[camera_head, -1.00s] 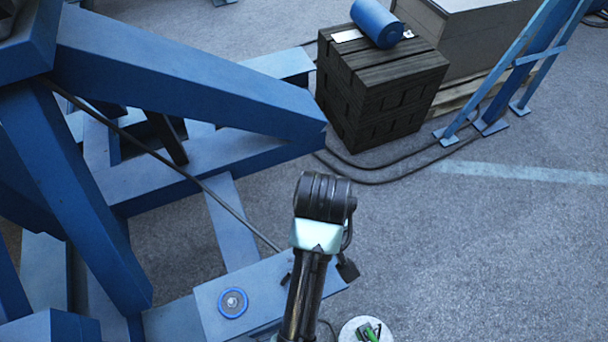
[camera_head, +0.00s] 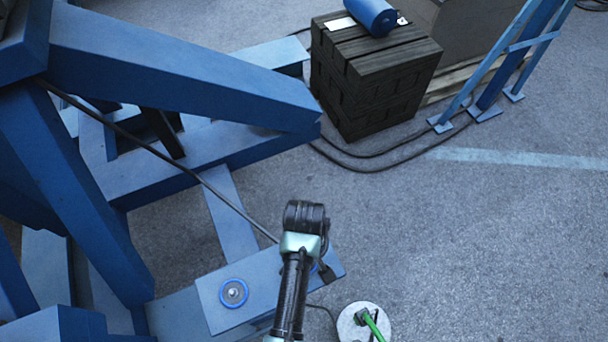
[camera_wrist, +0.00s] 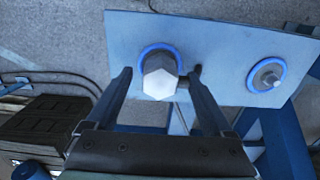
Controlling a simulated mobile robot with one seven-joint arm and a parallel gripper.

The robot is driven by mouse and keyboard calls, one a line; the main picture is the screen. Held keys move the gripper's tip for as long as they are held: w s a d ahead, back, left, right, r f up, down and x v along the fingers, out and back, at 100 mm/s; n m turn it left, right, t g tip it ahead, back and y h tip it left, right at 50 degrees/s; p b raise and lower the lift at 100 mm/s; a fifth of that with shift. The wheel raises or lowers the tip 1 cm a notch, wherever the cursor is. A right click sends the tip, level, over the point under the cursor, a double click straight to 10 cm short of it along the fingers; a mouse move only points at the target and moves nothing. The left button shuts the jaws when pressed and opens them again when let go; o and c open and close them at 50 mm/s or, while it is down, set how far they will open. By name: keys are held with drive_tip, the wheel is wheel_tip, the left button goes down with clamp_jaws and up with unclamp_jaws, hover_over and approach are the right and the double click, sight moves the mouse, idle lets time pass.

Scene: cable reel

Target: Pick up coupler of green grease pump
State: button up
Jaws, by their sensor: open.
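In the wrist view my gripper (camera_wrist: 158,72) is open, its two fingers either side of a grey post with a pale hexagonal face (camera_wrist: 160,84). The post stands in a blue ring on a blue-grey plate. I cannot tell whether it is the coupler, or how far it is from the fingers. In the head view the green grease pump (camera_head: 376,327) is on or by a round pale disc (camera_head: 384,313) at the bottom. A thin dark hose (camera_head: 322,308) runs left from there and is lost behind my arm. My gripper is mostly hidden there.
The plate (camera_head: 212,311) also carries a second blue ring with a pin (camera_head: 233,293). Large blue beams (camera_head: 180,70) fill the left. A dark block stack (camera_head: 372,85) bears a blue cylinder (camera_head: 372,16) at the back.

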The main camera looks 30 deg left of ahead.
drive_tip(key=shift+f, duration=1.2)
clamp_jaws()
